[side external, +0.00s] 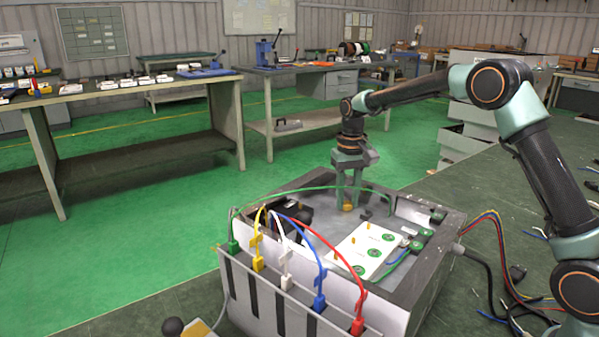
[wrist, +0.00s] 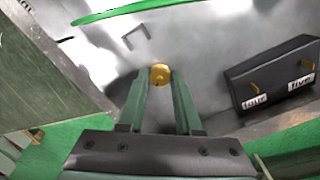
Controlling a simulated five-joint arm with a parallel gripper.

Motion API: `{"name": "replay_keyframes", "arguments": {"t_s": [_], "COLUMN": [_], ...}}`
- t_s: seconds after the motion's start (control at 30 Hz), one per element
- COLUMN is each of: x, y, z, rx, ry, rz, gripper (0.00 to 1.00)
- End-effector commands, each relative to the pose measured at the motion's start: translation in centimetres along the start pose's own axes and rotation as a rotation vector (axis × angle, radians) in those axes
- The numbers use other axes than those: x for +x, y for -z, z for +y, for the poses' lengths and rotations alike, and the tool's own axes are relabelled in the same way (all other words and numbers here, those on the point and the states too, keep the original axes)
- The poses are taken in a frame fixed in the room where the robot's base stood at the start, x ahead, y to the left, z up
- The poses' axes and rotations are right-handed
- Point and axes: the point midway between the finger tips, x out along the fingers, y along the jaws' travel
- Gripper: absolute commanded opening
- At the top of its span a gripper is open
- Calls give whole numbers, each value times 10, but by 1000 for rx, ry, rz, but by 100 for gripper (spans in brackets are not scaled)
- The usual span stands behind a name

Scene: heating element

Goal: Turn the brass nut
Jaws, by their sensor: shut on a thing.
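The brass nut (wrist: 159,75) shows in the wrist view at the tips of my gripper's two green fingers, against the grey metal floor of the box. My gripper (wrist: 160,82) is shut on the nut, with one finger on each side of it. In the side view my gripper (side external: 348,204) points straight down into the open box, and the nut (side external: 347,207) is a small gold spot at its fingertips. The nut's far side and whatever it sits on are hidden.
The open grey box (side external: 440,253) has colored plugs and cables along its front and a green cable arching across it. A white board (side external: 367,250) lies inside. In the wrist view a dark block labeled "four" and "five" (wrist: 272,75) stands right of the fingers.

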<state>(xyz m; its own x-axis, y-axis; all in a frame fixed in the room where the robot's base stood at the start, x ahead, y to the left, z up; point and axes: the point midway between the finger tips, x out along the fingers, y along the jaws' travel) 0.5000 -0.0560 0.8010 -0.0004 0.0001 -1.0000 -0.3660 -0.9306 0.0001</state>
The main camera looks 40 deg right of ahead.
Motion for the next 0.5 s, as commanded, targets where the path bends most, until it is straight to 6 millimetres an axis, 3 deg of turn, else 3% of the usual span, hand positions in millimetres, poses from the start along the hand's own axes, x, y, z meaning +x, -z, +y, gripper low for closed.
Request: {"name": "replay_keyframes", "arguments": {"t_s": [0.5], "x": [-3], "y": [0], "z": [1], "rx": [-491], "ry": [0], "rz": [2], "gripper": [0]}}
